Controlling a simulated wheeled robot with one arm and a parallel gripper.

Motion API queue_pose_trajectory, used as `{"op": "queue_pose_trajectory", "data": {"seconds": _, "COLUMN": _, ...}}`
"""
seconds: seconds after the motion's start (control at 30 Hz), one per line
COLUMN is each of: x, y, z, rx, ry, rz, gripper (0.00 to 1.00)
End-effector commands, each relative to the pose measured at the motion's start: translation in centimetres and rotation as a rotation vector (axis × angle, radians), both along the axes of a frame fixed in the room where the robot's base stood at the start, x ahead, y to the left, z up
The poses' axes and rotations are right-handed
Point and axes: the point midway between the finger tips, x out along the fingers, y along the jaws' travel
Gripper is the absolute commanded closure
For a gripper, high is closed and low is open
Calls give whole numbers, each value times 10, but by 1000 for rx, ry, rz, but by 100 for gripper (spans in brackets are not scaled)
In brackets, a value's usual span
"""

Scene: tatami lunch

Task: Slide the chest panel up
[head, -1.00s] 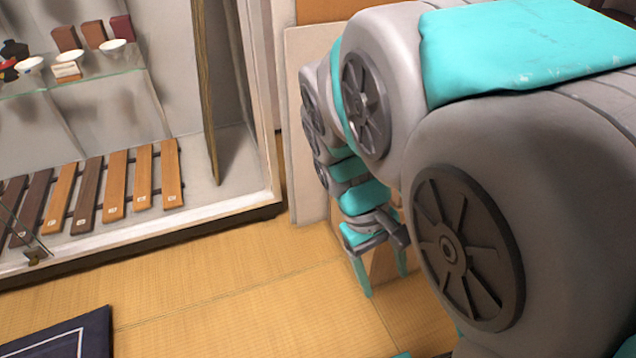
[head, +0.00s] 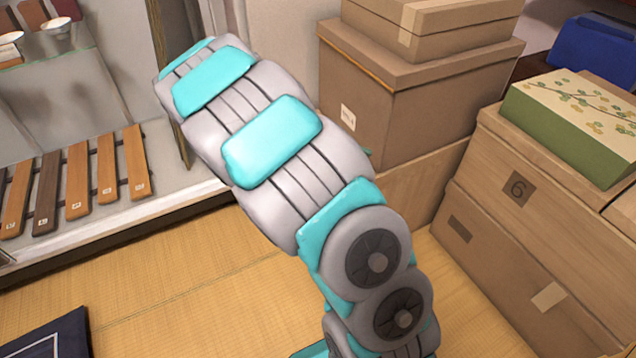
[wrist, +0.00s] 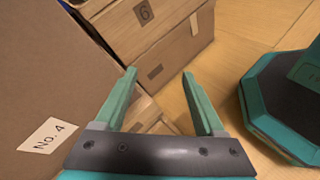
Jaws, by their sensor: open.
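My gripper (wrist: 159,78) is open and empty in the wrist view, its two teal fingers apart and pointing toward pale wooden boxes. One wooden box (wrist: 140,20) carries a dark square marked 6. The same wooden box (head: 570,215) stands at the right in the head view, on a lower wooden box (head: 500,285) with a dark rectangular mark. I cannot tell which face is the chest panel, and no raised panel is clear. The gripper does not show clearly in the head view. My arm crosses the middle there and hides part of the floor and boxes.
A large cardboard box (head: 400,100), with a smaller box (head: 440,25) on top, stands behind my arm. A box labelled No. 4 (wrist: 30,90) is close at left of my gripper. A green patterned box (head: 575,125) tops the wooden stack. Tatami (head: 190,285) is open at left.

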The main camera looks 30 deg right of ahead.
Motion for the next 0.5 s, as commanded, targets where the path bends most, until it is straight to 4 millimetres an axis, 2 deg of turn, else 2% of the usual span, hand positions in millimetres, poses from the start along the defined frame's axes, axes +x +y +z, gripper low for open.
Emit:
{"op": "queue_pose_trajectory", "data": {"seconds": 0.03, "x": 14, "y": 0, "z": -14, "rx": -24, "ry": 40, "rz": 35, "gripper": 29}}
{"op": "queue_pose_trajectory", "data": {"seconds": 0.27, "x": 71, "y": 4, "z": -57, "rx": -127, "ry": 197, "rz": 190, "gripper": 29}}
{"op": "queue_pose_trajectory", "data": {"seconds": 0.5, "x": 125, "y": 25, "z": -120, "rx": -208, "ry": 351, "rz": 363, "gripper": 29}}
